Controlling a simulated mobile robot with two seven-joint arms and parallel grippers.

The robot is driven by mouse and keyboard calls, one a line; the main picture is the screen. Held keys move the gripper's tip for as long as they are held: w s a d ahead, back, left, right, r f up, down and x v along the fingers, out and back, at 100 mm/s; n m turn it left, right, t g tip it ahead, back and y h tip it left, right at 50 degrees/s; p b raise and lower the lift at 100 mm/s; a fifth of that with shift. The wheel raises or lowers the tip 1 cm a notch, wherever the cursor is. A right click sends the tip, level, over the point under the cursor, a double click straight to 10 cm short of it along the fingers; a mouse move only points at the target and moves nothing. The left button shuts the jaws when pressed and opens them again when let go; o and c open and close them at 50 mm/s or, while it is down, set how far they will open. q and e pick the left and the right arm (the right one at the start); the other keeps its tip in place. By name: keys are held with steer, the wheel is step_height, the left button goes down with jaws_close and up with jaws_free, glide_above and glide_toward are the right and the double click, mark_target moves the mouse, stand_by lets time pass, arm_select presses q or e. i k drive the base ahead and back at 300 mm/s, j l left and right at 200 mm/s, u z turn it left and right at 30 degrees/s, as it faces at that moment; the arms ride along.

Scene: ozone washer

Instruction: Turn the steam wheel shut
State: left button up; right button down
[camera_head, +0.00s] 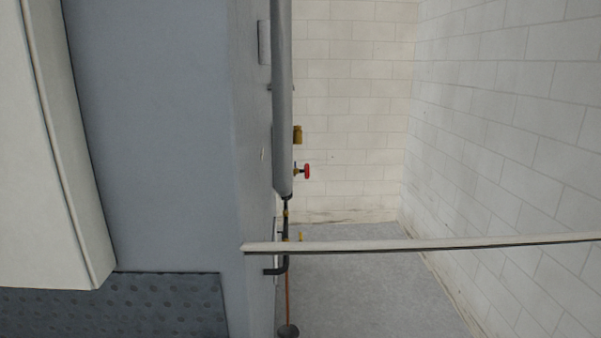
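A small red wheel (307,171) sits on a short brass stem that sticks out to the right of a grey vertical pipe (283,110). It is seen nearly edge-on, above the floor at the middle of the view. How far it is turned cannot be told. Neither of my grippers shows in the head view.
A large grey-blue cabinet (160,130) fills the left, with a pale panel (60,150) before it. A brass fitting (297,135) is above the wheel. A thin pale bar (430,244) crosses the lower right. Grey floor (370,290) lies clear before white block walls (510,110).

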mark_target(306, 170)
steer(key=l, duration=0.5)
steer(key=i+l+u, duration=0.15)
steer(key=l, duration=0.15)
steer(key=i+l+u, duration=0.1)
steer(key=l, duration=0.15)
steer(key=i+l+u, duration=0.15)
steer(key=l, duration=0.2)
